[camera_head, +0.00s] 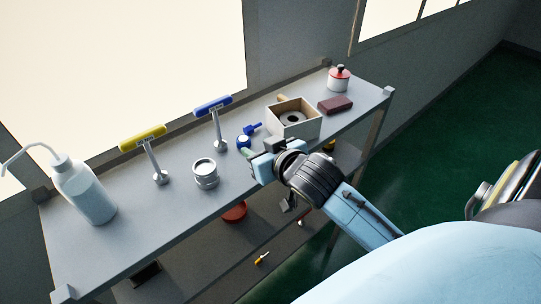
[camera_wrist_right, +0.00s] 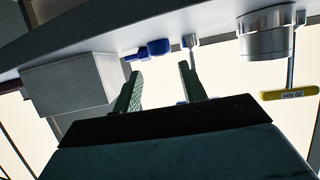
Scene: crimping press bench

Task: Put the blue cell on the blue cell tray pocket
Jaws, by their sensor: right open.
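No blue cell or blue cell tray pocket can be made out for certain. A small blue object with a round end (camera_head: 243,142) and a narrower blue piece (camera_head: 252,128) lies on the shelf top, just beyond my right gripper (camera_head: 250,155). In the right wrist view a blue object (camera_wrist_right: 158,47) shows past the fingertips of my right gripper (camera_wrist_right: 161,72). The gripper is open with nothing between its fingers, and apart from the blue object. My left gripper is not in view.
An open box (camera_head: 312,128) with a dark ring stands right of the gripper, near a dark red block (camera_head: 335,105) and a red-lidded pot (camera_head: 339,80).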

